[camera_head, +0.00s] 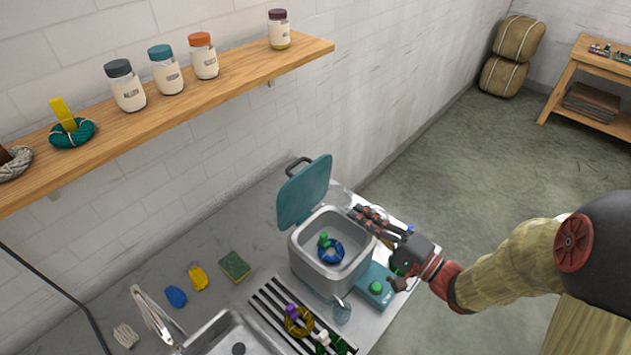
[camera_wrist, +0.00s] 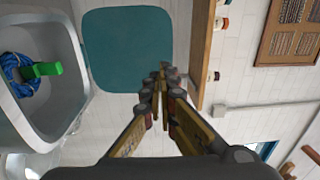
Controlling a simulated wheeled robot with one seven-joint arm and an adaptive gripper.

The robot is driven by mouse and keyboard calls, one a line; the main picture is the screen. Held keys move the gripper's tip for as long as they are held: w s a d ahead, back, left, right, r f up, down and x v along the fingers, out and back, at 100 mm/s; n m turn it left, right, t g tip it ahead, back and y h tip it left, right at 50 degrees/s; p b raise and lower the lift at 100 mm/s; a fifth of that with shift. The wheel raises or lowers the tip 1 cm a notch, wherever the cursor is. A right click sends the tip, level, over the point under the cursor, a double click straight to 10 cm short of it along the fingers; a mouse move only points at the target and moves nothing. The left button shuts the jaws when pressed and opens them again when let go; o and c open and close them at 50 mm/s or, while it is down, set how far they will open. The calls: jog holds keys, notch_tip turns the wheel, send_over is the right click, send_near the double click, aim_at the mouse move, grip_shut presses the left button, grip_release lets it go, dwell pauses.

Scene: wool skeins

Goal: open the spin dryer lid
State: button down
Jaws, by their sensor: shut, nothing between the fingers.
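The spin dryer (camera_head: 315,278) is a grey-white square tub on the counter. Its teal lid (camera_head: 305,190) stands up, hinged open at the back, with a dark handle (camera_head: 298,164) on its far side. A blue skein with a green tag (camera_head: 331,250) lies inside the tub. In the wrist view the lid (camera_wrist: 128,48) is upright beside the tub (camera_wrist: 75,75), and the blue skein (camera_wrist: 22,75) shows in it. My gripper (camera_head: 358,213) is shut and empty, above the tub's right rim. In the wrist view my gripper (camera_wrist: 163,75) appears in front of the lid's right edge; I cannot tell whether they touch.
A teal control panel with a green button (camera_head: 376,287) is at the dryer's right front. A slatted rack (camera_head: 270,310) with skeins and a sink (camera_head: 225,335) lie in front. A wooden shelf (camera_head: 235,73) with jars runs along the wall above. Free floor lies right.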

aim_at(306, 173)
jog(key=b+x, duration=0.1)
jog(key=x, duration=0.8)
jog(key=b+x, duration=0.1)
jog(key=x, duration=0.4)
jog(key=shift+r+b, duration=0.35)
jog(key=shift+r, duration=0.05)
jog(key=shift+w+a+r+p, duration=0.2)
jog(key=shift+a+r+p, duration=0.15)
jog(key=shift+p, duration=0.75)
jog(key=p, duration=0.1)
jog(key=w+a+p, duration=0.1)
jog(key=p, duration=0.1)
jog(key=shift+a+r+g+h, duration=0.1)
jog(key=shift+r+g+h, duration=0.1)
jog(key=shift+g+h, duration=0.15)
jog(key=a+p, duration=0.1)
jog(key=p, duration=0.2)
jog(key=w+a+g+h+p, duration=0.1)
jog(key=p, duration=0.2)
jog(key=shift+w+a+h, duration=0.1)
jog(key=shift+w+h, duration=0.15)
jog(key=shift+w, duration=0.1)
jog(key=shift+w+a+f, duration=0.1)
jog(key=shift+a+f, duration=0.05)
jog(key=shift+f, duration=0.05)
jog(key=shift+p, duration=0.3)
